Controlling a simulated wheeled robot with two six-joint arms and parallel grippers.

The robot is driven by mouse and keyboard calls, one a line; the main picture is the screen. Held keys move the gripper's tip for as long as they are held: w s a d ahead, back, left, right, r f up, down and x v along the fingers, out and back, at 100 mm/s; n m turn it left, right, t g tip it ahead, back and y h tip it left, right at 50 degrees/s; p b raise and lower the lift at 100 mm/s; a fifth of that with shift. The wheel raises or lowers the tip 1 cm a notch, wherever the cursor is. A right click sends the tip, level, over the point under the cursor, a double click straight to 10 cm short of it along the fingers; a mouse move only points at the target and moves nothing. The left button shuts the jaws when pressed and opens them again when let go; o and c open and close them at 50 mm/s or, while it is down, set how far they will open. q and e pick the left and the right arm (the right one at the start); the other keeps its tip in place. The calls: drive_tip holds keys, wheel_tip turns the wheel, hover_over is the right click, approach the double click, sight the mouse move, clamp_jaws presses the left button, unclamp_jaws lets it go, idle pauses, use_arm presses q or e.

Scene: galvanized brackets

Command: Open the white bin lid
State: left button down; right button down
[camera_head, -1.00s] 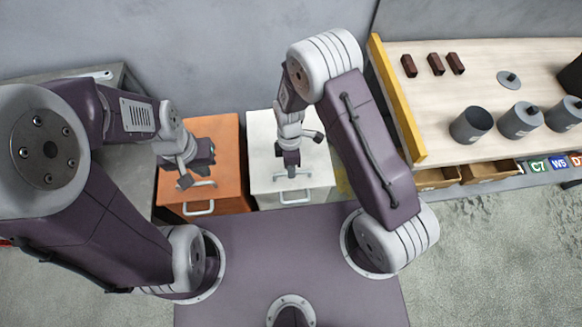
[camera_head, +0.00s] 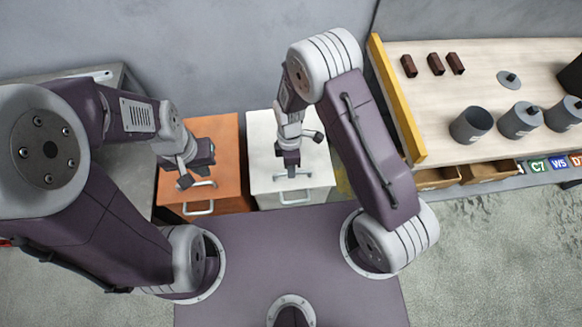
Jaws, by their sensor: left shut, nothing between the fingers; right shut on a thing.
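The white bin (camera_head: 262,182) stands in the middle against the wall, with its lid (camera_head: 262,143) lying flat and closed on top. The lid carries a grey bar handle (camera_head: 308,175); a second handle (camera_head: 294,197) is on the bin's front. My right gripper (camera_head: 291,172) points down over the lid and is shut on the lid handle; its fingertips are partly hidden by the wrist. My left gripper (camera_head: 185,180) is shut and empty above the orange bin, left of the white one.
The orange bin (camera_head: 228,155) stands directly left of the white bin. A workbench (camera_head: 430,100) on the right has a yellow edge board (camera_head: 397,100), several grey canisters (camera_head: 471,124) and brown blocks (camera_head: 436,63). A grey table (camera_head: 120,180) is at left.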

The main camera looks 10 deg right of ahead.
drive_tip(key=shift+w+r, duration=0.1)
drive_tip(key=w+r+p, duration=0.4)
drive_tip(key=r+p, duration=0.1)
drive_tip(key=r, duration=0.2)
drive_tip(key=w+r+p, duration=0.5)
drive_tip(key=r, duration=0.3)
drive_tip(key=shift+w+r, duration=0.2)
drive_tip(key=shift+w, duration=0.1)
